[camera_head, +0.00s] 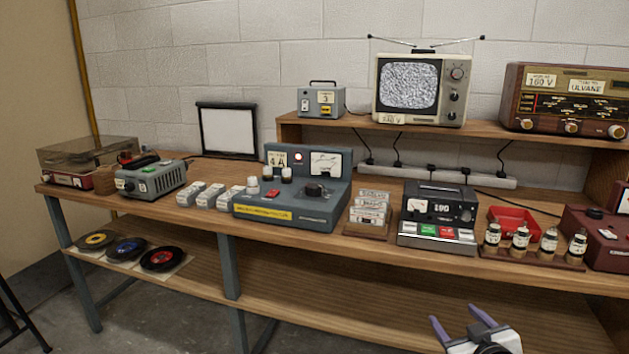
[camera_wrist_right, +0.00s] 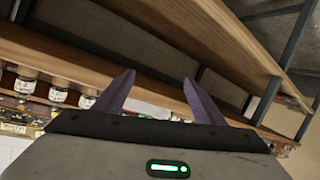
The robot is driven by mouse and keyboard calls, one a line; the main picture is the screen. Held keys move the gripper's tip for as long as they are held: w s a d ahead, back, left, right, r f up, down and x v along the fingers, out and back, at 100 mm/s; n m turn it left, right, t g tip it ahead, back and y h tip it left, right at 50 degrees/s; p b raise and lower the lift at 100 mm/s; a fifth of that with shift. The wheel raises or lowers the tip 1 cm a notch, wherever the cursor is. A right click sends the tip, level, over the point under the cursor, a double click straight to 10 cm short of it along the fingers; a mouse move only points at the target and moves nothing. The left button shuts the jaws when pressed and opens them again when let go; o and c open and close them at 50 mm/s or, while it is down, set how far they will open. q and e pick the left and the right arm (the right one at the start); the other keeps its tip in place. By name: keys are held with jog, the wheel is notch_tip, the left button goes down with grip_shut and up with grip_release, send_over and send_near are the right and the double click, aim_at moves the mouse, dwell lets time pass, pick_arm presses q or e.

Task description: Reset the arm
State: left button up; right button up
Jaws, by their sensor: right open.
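My right gripper (camera_head: 459,325) is at the bottom of the head view, in front of the bench's lower shelf. Its two purple fingers are apart with nothing between them. In the right wrist view the same gripper (camera_wrist_right: 160,92) shows its fingers spread, with the bench seen tilted beyond. My left gripper does not show in either view.
A wooden bench (camera_head: 215,212) carries a blue-grey control unit (camera_head: 325,212), a tape device (camera_head: 438,222), small bottles (camera_head: 520,240) and a red tray (camera_head: 505,220). A television (camera_head: 408,90) and radio (camera_head: 565,100) stand on the raised shelf. Records (camera_head: 160,258) lie below left.

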jog(key=s+a+f+g+y, duration=0.1)
jog(key=s+a+f+g, duration=0.1)
jog(key=s+a+f, duration=0.5)
jog(key=s+a+f+g+y, duration=0.1)
jog(key=s+a+f, duration=0.2)
jog(key=s+f, duration=0.75)
jog(key=s+a+g, duration=0.1)
jog(key=s+a, duration=0.2)
jog(key=s, duration=0.6)
jog(key=s+a+f+g+y, duration=0.1)
jog(key=s+a, duration=0.1)
jog(key=s, duration=0.8)
jog(key=shift+a+f+m+g, duration=0.25)
jog(key=shift+a+m+g, duration=0.05)
jog(key=shift+a+g, duration=0.1)
